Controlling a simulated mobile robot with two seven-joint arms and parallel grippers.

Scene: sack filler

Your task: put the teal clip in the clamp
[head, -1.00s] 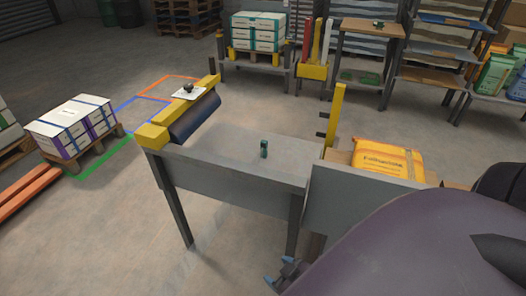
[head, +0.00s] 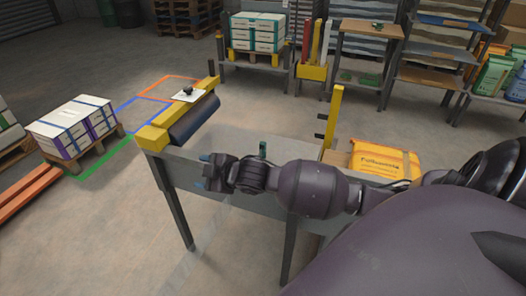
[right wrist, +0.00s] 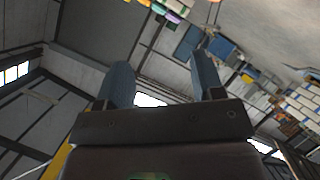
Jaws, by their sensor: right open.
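I cannot clearly make out a clamp. My left gripper is not in view.
A yellow beam (head: 152,137) with a dark roller (head: 195,117) runs along the table's left side. A yellow post (head: 335,115) and a yellow sack (head: 375,158) stand to the right. Boxes on a pallet (head: 72,128) are at the left. Shelves line the back.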

